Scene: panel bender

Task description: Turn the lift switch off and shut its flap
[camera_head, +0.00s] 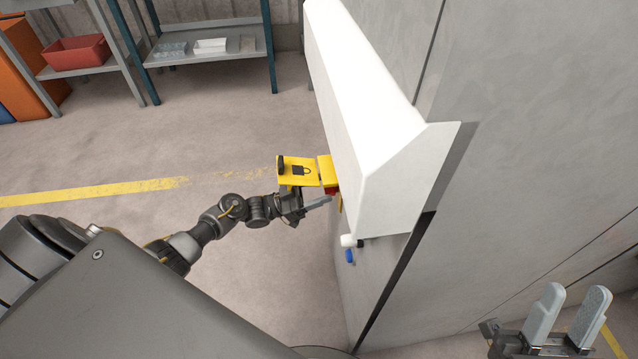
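The yellow flap (302,172), with a dark padlock mark and a black tab at its outer end, sticks out from the yellow switch box (325,168) on the panel's side. It stands open. A little red shows below the box, (332,190) probably part of the switch; its setting cannot be read. My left gripper (314,203) is just under the flap, one pale finger pointing at the red part. The flap hides part of it, so its opening and any contact are unclear. My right gripper (567,318) is open and empty at the lower right, far from the switch.
A large grey cabinet (545,150) with a sloping white hood (365,90) fills the right. A white knob (348,240) and a blue button (349,256) sit below the hood. Shelves with a red bin (76,52) stand behind. The floor left of the cabinet is clear.

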